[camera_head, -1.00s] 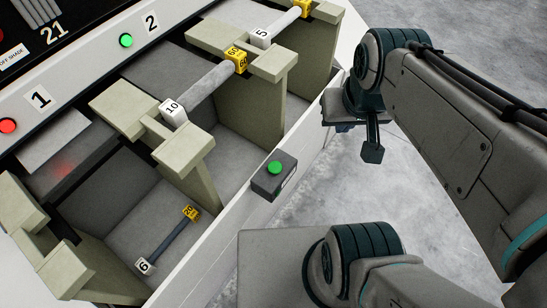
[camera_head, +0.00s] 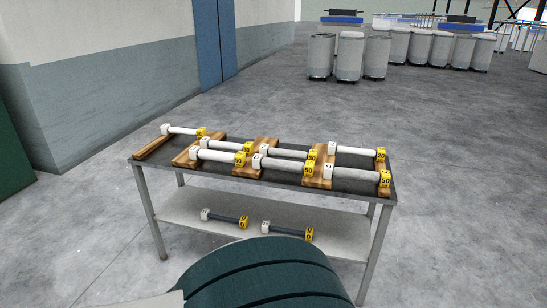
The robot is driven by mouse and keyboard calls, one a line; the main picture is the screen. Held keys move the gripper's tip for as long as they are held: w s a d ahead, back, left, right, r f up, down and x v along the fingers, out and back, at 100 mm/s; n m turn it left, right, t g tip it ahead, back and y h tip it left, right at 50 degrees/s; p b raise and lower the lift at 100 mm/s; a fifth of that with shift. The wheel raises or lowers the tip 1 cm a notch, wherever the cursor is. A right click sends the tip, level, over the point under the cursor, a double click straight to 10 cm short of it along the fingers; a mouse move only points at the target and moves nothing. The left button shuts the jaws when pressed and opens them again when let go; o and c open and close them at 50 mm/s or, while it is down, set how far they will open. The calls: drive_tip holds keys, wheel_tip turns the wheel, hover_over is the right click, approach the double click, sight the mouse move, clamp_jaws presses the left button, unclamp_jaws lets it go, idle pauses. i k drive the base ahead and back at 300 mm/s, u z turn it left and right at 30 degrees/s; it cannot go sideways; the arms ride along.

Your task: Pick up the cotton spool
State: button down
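Several spools with a white cube at the left end and a yellow numbered cube at the right end lie across wooden holders on a dark-topped table (camera_head: 215,170). One spool with a pale body (camera_head: 184,131) is at the back left. A thicker grey-white spool (camera_head: 355,174) lies at the front right, its yellow cube apparently marked 50. Two bare-looking dark spools, a left one (camera_head: 226,218) and a right one (camera_head: 290,231), lie on the lower shelf (camera_head: 182,211). I cannot tell which is the cotton spool. My gripper is out of view; only part of my arm shows at the bottom.
The table's thin metal legs (camera_head: 151,212) stand on open grey concrete floor (camera_head: 455,190). Tall grey cans (camera_head: 348,58) stand far behind. A wall with a blue door (camera_head: 213,40) is at the back left, and a dark green surface (camera_head: 14,150) is at the left edge.

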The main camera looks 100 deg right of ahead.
sight(384, 179)
drive_tip(key=z, duration=0.35)
drive_tip(key=k, duration=0.4)
drive_tip(key=z, duration=1.5)
drive_tip(key=i, duration=0.7)
drive_tip(key=z, duration=1.55)
drive_tip(key=i, duration=0.75)
drive_tip(key=z, duration=0.6)
